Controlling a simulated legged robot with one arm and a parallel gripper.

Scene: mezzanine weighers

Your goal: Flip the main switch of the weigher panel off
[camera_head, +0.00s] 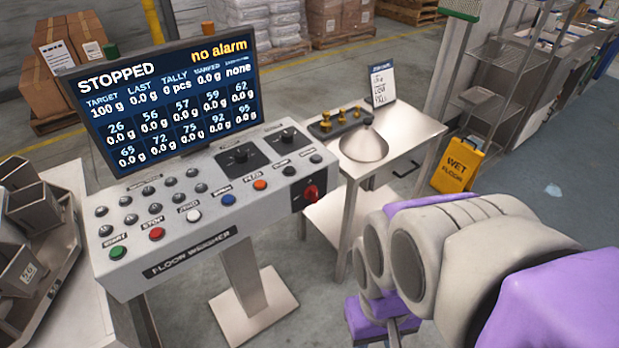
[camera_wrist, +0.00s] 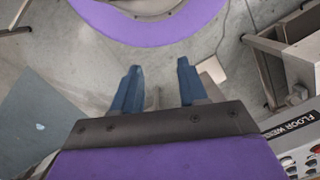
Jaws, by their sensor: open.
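The floor weigher panel (camera_head: 190,238) is a grey slanted console with several knobs and coloured buttons. Its red rotary main switch (camera_head: 311,192) sits on a black plate at the panel's right end; I cannot read its position. The screen (camera_head: 165,95) above reads STOPPED and no alarm. In the wrist view my gripper (camera_wrist: 158,85) is open and empty, its two blue fingers apart above the floor. The panel's corner (camera_wrist: 295,130) shows at the lower right of that view, apart from the fingers. In the head view my arm is right of the panel and the fingers are hidden.
A yellow wet floor sign (camera_head: 458,165) stands farther right. Metal bins (camera_head: 35,208) crowd the left. Floor at the right is open.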

